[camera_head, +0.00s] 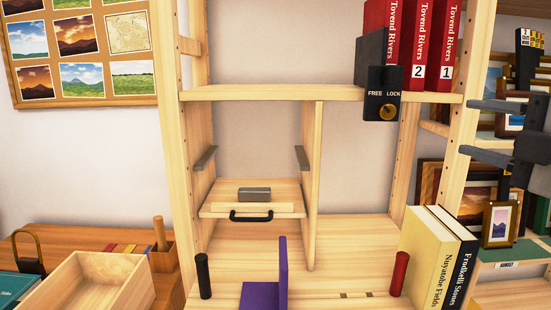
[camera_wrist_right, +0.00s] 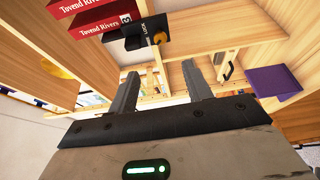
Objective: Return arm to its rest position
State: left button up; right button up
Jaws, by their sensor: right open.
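My right gripper (camera_head: 466,128) is at the right of the head view, beside the shelf's right post. Its two dark fingers point left and are spread apart with nothing between them. In the right wrist view the same gripper (camera_wrist_right: 160,68) shows both fingers apart and empty, with the wooden shelf beyond. My left arm and gripper are not in view.
The wooden shelf (camera_head: 270,94) holds red books (camera_head: 405,45) and a black lock box (camera_head: 382,95). Yellow and black books (camera_head: 440,260), a purple bookend (camera_head: 278,275) and framed prints (camera_head: 500,222) stand nearby. An open wooden box (camera_head: 95,285) sits left.

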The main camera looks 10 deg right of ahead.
jog(key=w+a+f+m+g+y+p, duration=0.1)
jog(key=w+a+f+m+g+y, duration=0.15)
jog(key=a+f, duration=0.7)
jog(key=w+a+f+m+g+y+p, duration=0.1)
jog(key=w+a+f+g+y, duration=0.2)
jog(key=a+f, duration=0.65)
pick_arm(q)
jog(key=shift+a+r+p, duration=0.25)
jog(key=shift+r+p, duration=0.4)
jog(key=shift+p, duration=0.45)
pick_arm(e)
jog(key=s+a+f+m+h, duration=0.1)
jog(key=s+f+m, duration=0.3)
jog(key=f, duration=0.5)
jog(key=s+a+f+m+g+h, duration=0.1)
jog(key=s+a+f+m+h, duration=0.1)
jog(key=s+f+m, duration=0.3)
jog(key=s+a+f+m+h, duration=0.2)
jog(key=s+f+m, duration=0.3)
jog(key=f, duration=0.7)
jog(key=shift+s+f+g, duration=0.25)
jog(key=shift+f+g, duration=0.1)
